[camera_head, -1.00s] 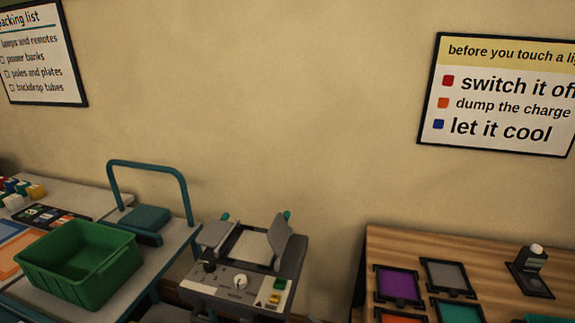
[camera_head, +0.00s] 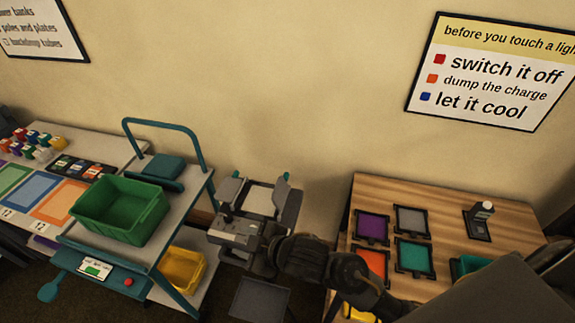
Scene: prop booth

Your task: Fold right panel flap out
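The light panel unit (camera_head: 259,200) stands between the trolley and the wooden table. Its pale face shows between two grey flaps. The right flap (camera_head: 283,193) stands raised along the right side, tilted rather than flat. The left flap (camera_head: 231,191) stands raised on the other side. My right gripper (camera_head: 265,252) is at the end of my dark arm coming from the lower right. It is in front of the unit's control face, below the right flap and apart from it. Its fingers are too dark and small to read, and part of the control face is hidden. My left gripper is out of view.
A trolley with a green crate (camera_head: 121,211) and a yellow bin (camera_head: 180,268) is at left. The wooden table (camera_head: 385,195) with coloured filter frames is at right. A grey plate (camera_head: 259,299) shows low in front of the unit.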

